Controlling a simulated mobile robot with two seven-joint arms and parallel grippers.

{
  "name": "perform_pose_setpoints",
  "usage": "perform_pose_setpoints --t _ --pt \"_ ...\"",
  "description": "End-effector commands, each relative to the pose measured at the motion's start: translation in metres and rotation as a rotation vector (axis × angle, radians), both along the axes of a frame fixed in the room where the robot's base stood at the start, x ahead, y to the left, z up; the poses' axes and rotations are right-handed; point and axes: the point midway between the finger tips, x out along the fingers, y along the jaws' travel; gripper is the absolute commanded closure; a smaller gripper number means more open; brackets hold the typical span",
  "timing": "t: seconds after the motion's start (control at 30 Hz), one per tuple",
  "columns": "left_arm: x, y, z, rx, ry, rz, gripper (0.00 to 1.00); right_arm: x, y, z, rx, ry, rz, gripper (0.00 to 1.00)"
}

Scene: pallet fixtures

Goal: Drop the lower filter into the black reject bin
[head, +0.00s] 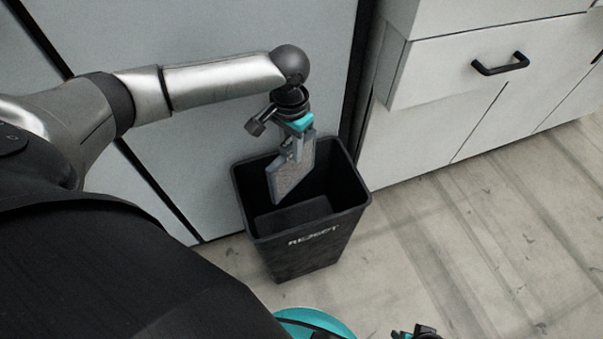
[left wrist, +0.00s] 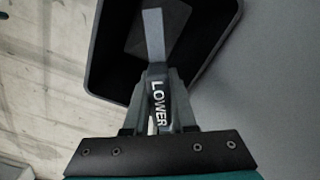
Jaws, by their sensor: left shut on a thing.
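The black reject bin (head: 307,243) stands on the floor against a grey cabinet front, with "REJECT" on its near wall. My left gripper (head: 297,148) is above the bin opening and is shut on the lower filter (head: 291,176), a flat grey panel hanging down into the mouth of the bin. In the left wrist view the filter (left wrist: 157,100) shows edge-on between the fingers (left wrist: 158,105), with "LOWER" on it, and the bin (left wrist: 104,62) lies beyond it. A small part at the bottom edge of the head view may be my right gripper (head: 415,332); its jaws are unclear.
Grey cabinet panels (head: 215,130) rise directly behind the bin. A white drawer unit (head: 480,70) with a black handle (head: 500,64) stands at the right. The wooden floor (head: 470,240) right of the bin is clear.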

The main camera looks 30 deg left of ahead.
Motion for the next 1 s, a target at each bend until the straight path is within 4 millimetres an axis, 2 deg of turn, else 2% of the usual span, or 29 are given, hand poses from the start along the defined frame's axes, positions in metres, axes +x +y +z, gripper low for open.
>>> perform_pose_setpoints --t 0.27,0.3,0.57,1.0 --pt "0.0001 0.0001 0.0003 0.0 0.0 0.0 1.0 0.0002 0.0004 0.0009 0.0 0.0 -0.001 0.5" --pt "0.0001 0.0002 0.0003 0.0 0.0 0.0 0.71 0.0002 0.0003 0.0009 0.0 0.0 -0.001 0.5" --pt "0.0 0.0001 0.0001 0.0 0.0 0.0 0.42 0.0001 0.0002 0.0006 0.0 0.0 -0.001 0.5" --pt "0.0 0.0 0.0062 0.0 0.0 0.0 0.41 -0.0007 -0.0007 -0.001 -0.001 -0.002 0.0 0.5"
